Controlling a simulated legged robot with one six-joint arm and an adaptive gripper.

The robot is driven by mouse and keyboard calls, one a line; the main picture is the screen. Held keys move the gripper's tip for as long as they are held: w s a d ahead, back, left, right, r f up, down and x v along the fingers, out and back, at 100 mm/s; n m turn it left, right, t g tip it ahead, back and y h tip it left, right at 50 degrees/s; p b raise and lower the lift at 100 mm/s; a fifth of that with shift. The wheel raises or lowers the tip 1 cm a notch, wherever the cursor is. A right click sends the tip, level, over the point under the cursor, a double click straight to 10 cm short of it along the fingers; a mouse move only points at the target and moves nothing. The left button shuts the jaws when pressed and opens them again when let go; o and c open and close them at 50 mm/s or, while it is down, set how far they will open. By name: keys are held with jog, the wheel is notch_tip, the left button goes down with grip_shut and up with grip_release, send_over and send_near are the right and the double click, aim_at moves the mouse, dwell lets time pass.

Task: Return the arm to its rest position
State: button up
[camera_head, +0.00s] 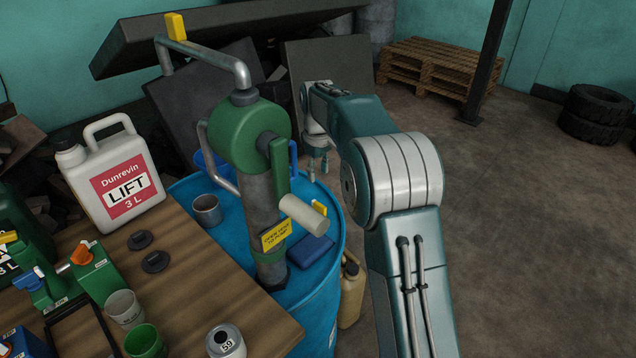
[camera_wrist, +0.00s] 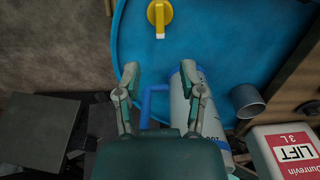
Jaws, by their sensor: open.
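My arm reaches away from me over the far right edge of the blue drum (camera_head: 330,235). My gripper (camera_head: 318,172) points down there and is open. In the wrist view its two fingers (camera_wrist: 160,75) stand apart, with a pale marked vessel (camera_wrist: 180,102) and its blue handle (camera_wrist: 152,98) showing beyond and between them. I see no grip on the handle. In the head view a blue handle (camera_head: 293,158) shows beside the pump, left of my gripper; the vessel is mostly hidden behind the pump.
A green hand pump (camera_head: 245,135) with a crank stands on the drum, close left of my arm. A metal cup (camera_head: 207,210) sits on the drum. The wooden table (camera_head: 190,265) at left holds a white LIFT canister (camera_head: 110,180) and cans. Floor at right is clear before pallets (camera_head: 430,70).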

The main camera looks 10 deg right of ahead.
jog(key=shift+r, duration=0.15)
jog(key=s+r+m+t, duration=0.1)
jog(key=s+r+m, duration=0.1)
jog(key=s+r, duration=0.55)
jog(key=s+r+m+t, duration=0.2)
jog(key=s+r, duration=0.2)
jog(key=s, duration=0.7)
jog(key=s+f+m+t, duration=0.1)
jog(key=s+f, duration=0.1)
jog(key=s, duration=0.7)
jog(key=s+f+m+t, duration=0.1)
jog(key=s+m, duration=0.1)
jog(key=s, duration=0.8)
jog(key=shift+f+t, duration=0.3)
jog(key=shift+f, duration=0.05)
